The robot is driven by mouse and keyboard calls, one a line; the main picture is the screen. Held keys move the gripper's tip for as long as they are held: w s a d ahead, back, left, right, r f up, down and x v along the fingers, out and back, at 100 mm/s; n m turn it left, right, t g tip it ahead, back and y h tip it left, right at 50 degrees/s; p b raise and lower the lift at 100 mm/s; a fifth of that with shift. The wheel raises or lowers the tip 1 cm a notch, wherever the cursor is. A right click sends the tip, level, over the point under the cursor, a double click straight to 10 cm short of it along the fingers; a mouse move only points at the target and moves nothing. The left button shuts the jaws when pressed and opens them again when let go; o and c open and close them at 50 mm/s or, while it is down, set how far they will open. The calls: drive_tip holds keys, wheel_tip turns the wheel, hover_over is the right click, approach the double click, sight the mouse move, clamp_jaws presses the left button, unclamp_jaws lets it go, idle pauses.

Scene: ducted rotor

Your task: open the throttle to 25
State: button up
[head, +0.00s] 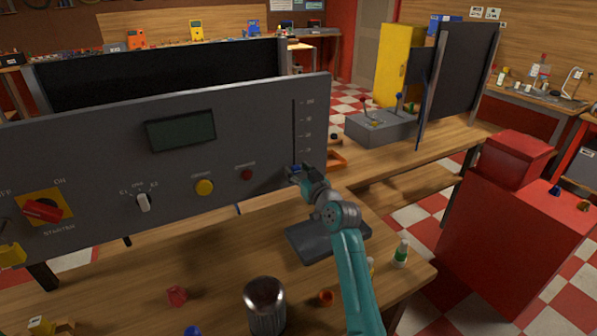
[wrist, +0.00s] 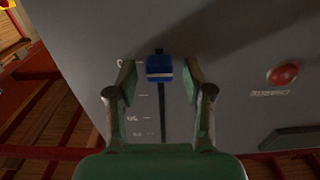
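The throttle is a blue slider knob (wrist: 159,68) in a dark slot (wrist: 162,115) on the grey panel (head: 100,160). In the head view the slot (head: 295,130) runs upright at the panel's right end, with scale marks beside it. The knob sits at the slot's low end; my gripper mostly hides it in the head view. My gripper (head: 296,174) is at the foot of the slot. In the wrist view my gripper (wrist: 159,76) is open, one finger on each side of the knob, with a gap on both sides. The wrist picture is upside down against the panel.
The panel also carries a dark display (head: 181,130), a yellow button (head: 204,187), a red button (head: 247,174), a rotary selector (head: 143,202) and a red-handled starter switch (head: 43,210). A dark tray (head: 325,240), a metal cylinder (head: 265,305) and small bottles (head: 402,251) stand on the bench below.

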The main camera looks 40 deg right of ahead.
clamp_jaws()
wheel_tip(320, 180, up, 5)
drive_tip(key=shift+r, duration=0.1)
drive_tip(key=shift+o, duration=0.7)
unclamp_jaws()
approach(294, 152)
drive_tip(key=s, duration=0.2)
drive_tip(key=s+a, duration=0.1)
drive_tip(key=s, duration=0.2)
